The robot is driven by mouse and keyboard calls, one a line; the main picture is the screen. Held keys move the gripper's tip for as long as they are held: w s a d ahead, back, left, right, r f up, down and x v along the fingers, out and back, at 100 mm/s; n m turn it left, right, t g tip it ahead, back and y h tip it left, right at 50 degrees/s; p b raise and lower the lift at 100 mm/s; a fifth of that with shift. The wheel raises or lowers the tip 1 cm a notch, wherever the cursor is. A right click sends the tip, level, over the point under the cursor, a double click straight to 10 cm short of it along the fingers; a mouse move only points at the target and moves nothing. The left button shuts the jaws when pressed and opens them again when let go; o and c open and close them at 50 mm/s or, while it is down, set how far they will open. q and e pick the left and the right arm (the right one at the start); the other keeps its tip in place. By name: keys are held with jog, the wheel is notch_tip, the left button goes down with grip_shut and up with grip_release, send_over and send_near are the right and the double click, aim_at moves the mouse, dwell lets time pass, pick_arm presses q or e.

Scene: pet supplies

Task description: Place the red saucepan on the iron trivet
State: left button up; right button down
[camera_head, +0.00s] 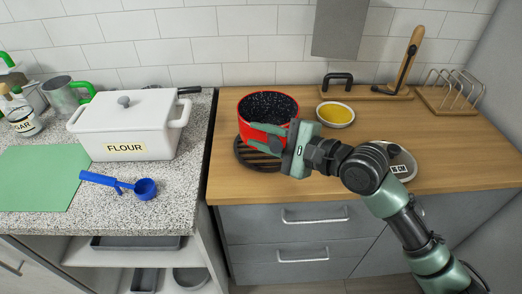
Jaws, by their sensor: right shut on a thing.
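The red saucepan (247,110), with a dark speckled inside, is upright at the left of the wooden counter. My right gripper (262,136) is shut on the near side of the red saucepan; its fingers hide part of the wall. The black slatted iron trivet (243,155) lies on the wood below the saucepan, with its front slats showing. The saucepan overlaps the trivet's back part in this view. I cannot tell whether it touches the trivet or is held just above it. My left gripper is not in view.
A small bowl of yellow food (336,114) stands right of the saucepan. A board with a black handle (337,82) and a toast rack (452,97) are at the back. A white flour box (125,125) and blue scoop (146,189) are on the left counter.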

jog(key=shift+f, duration=2.1)
jog(key=c, duration=1.2)
grip_release()
jog(key=shift+f, duration=0.1)
jog(key=shift+s, duration=0.1)
jog(key=shift+d, duration=0.1)
jog(key=b+v, duration=0.2)
jog(key=v, duration=1)
